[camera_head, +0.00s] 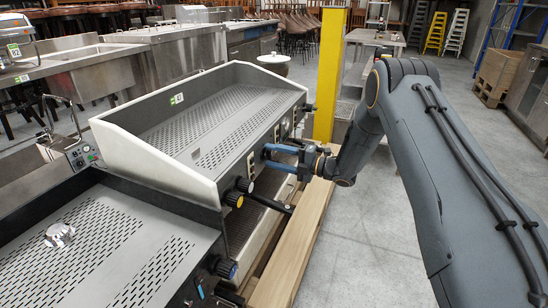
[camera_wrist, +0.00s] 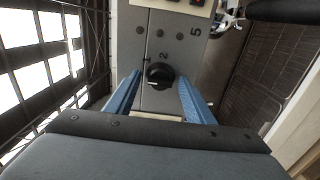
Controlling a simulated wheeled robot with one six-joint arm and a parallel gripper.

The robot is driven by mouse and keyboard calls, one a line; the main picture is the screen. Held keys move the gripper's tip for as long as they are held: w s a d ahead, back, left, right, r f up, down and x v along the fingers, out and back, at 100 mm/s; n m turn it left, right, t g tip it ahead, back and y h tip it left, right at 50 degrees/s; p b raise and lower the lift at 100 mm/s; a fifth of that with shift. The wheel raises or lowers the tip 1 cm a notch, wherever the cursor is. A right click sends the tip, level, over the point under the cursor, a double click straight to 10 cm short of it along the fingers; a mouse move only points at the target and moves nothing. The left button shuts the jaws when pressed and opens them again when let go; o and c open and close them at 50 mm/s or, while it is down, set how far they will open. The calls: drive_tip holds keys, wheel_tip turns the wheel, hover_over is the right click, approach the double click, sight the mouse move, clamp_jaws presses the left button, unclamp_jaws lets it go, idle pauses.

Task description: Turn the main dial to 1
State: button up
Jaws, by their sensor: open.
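In the wrist view a round black dial (camera_wrist: 160,76) sits on a grey panel, with a pale pointer mark on its lower-left part. A numeral that looks like 2 is printed just above it in the picture, and a 5 lies farther up and right.
Other knobs (camera_head: 240,190) stick out of the machine's front, lower left of my gripper. A black handle (camera_head: 272,204) juts out below. A wooden beam (camera_head: 295,245) runs along the front, and a yellow post (camera_head: 330,75) stands behind. The floor at right is open.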

drive_tip(key=shift+c, duration=0.5)
drive_tip(key=c, duration=1)
drive_tip(key=shift+m, duration=0.3)
drive_tip(key=m, duration=0.3)
drive_tip(key=shift+m+b, duration=0.3)
drive_tip(key=shift+m, duration=2.3)
